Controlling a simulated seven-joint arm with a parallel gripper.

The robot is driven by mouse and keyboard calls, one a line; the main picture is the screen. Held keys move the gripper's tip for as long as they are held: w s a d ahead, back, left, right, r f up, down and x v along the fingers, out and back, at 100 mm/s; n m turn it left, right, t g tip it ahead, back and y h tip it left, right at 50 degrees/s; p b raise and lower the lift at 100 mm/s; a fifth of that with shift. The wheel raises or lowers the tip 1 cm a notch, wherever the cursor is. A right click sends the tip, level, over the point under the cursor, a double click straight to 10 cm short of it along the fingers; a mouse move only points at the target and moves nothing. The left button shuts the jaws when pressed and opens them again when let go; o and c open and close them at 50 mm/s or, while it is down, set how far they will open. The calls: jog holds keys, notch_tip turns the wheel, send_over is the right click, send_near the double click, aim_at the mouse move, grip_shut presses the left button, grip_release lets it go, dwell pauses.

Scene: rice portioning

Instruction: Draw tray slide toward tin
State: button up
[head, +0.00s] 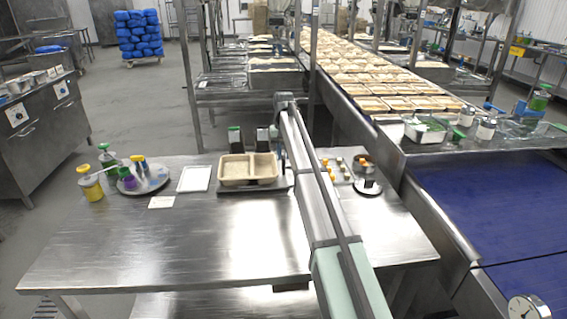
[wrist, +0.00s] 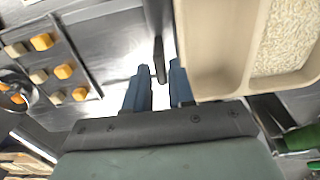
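A beige two-compartment tray (head: 248,182) with rice in it sits on a dark flat slide (head: 284,187) at the back of the steel table. In the wrist view the tray (wrist: 215,75) is at the right. My gripper (wrist: 159,72) is open beside the tray's edge. Its two blue fingers stand apart, with a thin dark upright handle (wrist: 158,50) showing between and beyond the tips; I cannot tell if they touch it. A round metal tin (head: 364,162) with orange pieces stands at the right; the tin also shows in the wrist view (wrist: 14,78). My arm hides the gripper in the head view.
A board with several orange and beige cubes (wrist: 64,71) lies between tray and tin. A white card (head: 195,178) and a round plate with bottles (head: 142,181) lie left of the tray. A yellow-topped jar (head: 91,186) stands further left. The table's front (head: 180,255) is clear.

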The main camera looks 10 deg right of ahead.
jog(key=shift+f, duration=2.15)
jog(key=shift+c, duration=0.2)
grip_shut()
